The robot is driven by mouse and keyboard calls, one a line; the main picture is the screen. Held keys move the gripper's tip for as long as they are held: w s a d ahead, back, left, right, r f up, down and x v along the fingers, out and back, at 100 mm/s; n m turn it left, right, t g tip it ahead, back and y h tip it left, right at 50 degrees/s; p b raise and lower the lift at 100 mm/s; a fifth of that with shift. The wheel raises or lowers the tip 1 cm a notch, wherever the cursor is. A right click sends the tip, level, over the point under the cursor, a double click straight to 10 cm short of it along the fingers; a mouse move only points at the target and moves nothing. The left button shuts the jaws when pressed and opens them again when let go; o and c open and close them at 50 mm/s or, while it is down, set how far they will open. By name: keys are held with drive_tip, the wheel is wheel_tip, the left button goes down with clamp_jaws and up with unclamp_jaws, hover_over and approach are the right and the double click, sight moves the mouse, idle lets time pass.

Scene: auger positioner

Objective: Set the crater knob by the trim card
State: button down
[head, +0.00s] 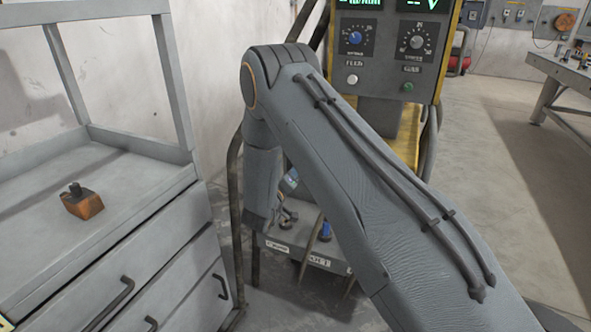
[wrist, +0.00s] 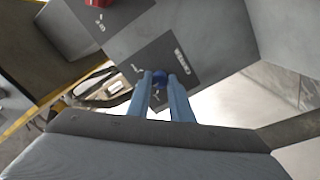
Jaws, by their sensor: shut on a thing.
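The knob sits on a dark square plate on a grey panel (wrist: 135,40). In the head view, my arm bends downward in front of the equipment and hides most of the gripper and the held knob.
An upright control box (head: 382,95) with a blue knob (head: 355,38) and a grey knob (head: 417,42) stands behind my arm. A lower box (head: 300,258) is near the floor. A grey drawer cabinet (head: 130,225) bears an orange-brown block (head: 84,206).

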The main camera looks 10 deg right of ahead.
idle(0.4)
drive_tip(key=c, duration=1.6)
unclamp_jaws()
drive_tip(key=shift+p+v, duration=0.4)
drive_tip(key=shift+v, duration=3.5)
